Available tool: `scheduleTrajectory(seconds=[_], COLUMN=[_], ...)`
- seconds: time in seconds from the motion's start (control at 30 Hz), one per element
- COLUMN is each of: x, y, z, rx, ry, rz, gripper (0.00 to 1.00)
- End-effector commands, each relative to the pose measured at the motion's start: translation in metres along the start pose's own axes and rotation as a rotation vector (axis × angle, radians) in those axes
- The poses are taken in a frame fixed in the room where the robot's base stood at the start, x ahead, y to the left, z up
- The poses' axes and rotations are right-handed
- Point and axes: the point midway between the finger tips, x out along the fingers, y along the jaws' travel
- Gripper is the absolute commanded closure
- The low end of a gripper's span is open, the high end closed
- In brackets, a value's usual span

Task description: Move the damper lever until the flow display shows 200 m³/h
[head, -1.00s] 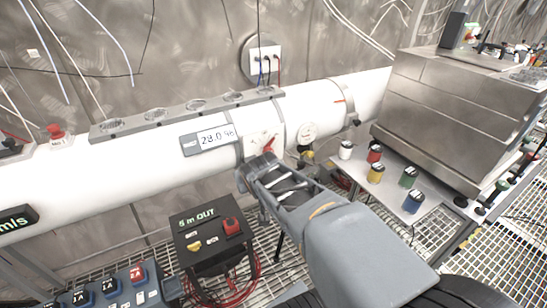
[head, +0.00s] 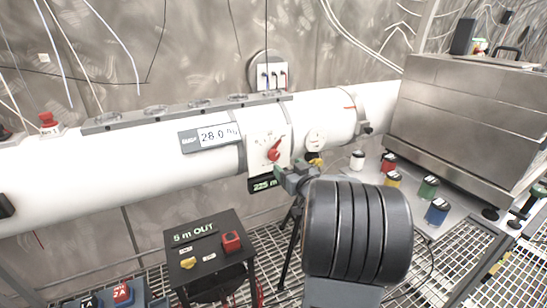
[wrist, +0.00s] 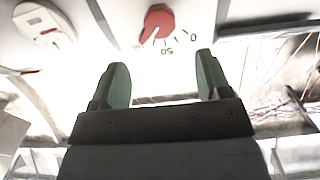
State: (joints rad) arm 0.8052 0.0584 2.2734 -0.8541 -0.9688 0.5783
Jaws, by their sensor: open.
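The red damper lever (head: 274,154) sits on a white dial plate (head: 257,147) on the white pipe. It also shows in the wrist view as a red pointer (wrist: 157,22) at the top, beside scale marks with 0 and 50 readable. The flow display (head: 263,185) hangs below the plate with green digits that look like 225 m; its right end is hidden by my gripper. My gripper (head: 285,172) is just below and right of the lever. In the wrist view, its two green fingers (wrist: 162,70) are apart with nothing between them, and the lever lies beyond their tips.
A label reading 28.0 and further unclear digits (head: 215,136) and a round gauge (head: 315,141) are on the pipe. A black box marked 5 m OUT (head: 205,240) stands below. Several coloured cans, one blue (head: 437,212), stand on the right shelf beside a steel cabinet (head: 455,115).

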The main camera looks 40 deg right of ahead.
Motion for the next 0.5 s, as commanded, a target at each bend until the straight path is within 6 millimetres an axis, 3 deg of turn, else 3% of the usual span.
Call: scheduleTrajectory(seconds=[0.2, 0.5], x=[0.045, 0.086], y=[-0.001, 0.0], z=[0.001, 0.001], rx=[0.0, 0.0], ry=[-0.001, -0.002], rz=[-0.003, 0.0], gripper=[0.29, 0.29])
